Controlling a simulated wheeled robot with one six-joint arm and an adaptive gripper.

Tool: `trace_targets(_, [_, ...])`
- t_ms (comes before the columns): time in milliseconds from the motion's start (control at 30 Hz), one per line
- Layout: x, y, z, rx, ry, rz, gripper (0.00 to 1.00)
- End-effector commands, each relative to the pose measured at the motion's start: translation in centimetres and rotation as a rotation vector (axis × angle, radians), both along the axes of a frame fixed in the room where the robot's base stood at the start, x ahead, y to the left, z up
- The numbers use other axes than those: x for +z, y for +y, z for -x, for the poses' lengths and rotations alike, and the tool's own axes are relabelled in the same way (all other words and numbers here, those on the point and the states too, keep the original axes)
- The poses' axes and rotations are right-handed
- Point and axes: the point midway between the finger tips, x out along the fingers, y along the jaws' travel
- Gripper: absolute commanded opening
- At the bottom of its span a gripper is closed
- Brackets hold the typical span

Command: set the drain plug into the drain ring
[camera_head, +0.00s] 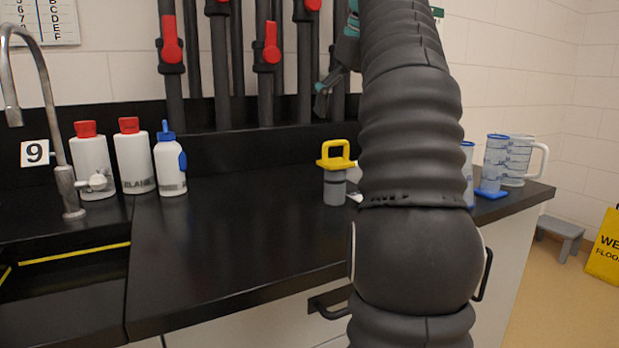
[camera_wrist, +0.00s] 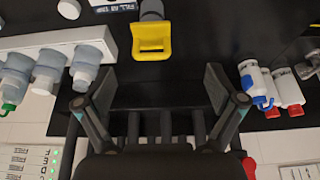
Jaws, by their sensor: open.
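The drain plug (camera_head: 336,170) stands upright on the black counter, with a yellow loop handle on top and a grey cylindrical body. In the wrist view its yellow handle (camera_wrist: 152,40) shows near the top centre, ahead of my fingers and apart from them. My gripper (camera_wrist: 158,80) is open and empty, its two dark fingers spread wide. In the head view part of my gripper (camera_head: 326,92) shows above the plug, near the pipes; my arm hides the rest. I cannot make out the drain ring in either view.
Two red-capped bottles (camera_head: 133,157) and a blue-capped bottle (camera_head: 169,163) stand left, beside the tap (camera_head: 65,150) and sink. Blue-marked measuring vessels (camera_head: 495,160) stand right, partly behind my arm. Pipes with red valve handles (camera_head: 267,45) line the wall. The counter's middle (camera_head: 230,235) is clear.

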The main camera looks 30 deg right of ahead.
Motion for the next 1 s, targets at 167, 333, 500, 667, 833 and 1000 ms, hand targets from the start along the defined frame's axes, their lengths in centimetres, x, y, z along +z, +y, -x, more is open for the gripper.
trace_targets(167, [0.4,-0.5,0.0,0.012,0.002,0.003,0.94])
trace_targets(333, [-0.6,0.0,-0.6,0.022,0.004,0.002,0.94])
trace_targets(500, [-2.1,0.1,-1.2,0.026,0.003,0.003,0.94])
trace_targets(667, [-4.0,-0.1,-2.0,0.024,0.003,0.002,0.94])
trace_targets(833, [-6.0,-0.2,-2.8,0.023,0.003,0.003,0.94])
trace_targets(1000, [-7.2,-0.3,-3.3,0.02,0.001,0.004,0.94])
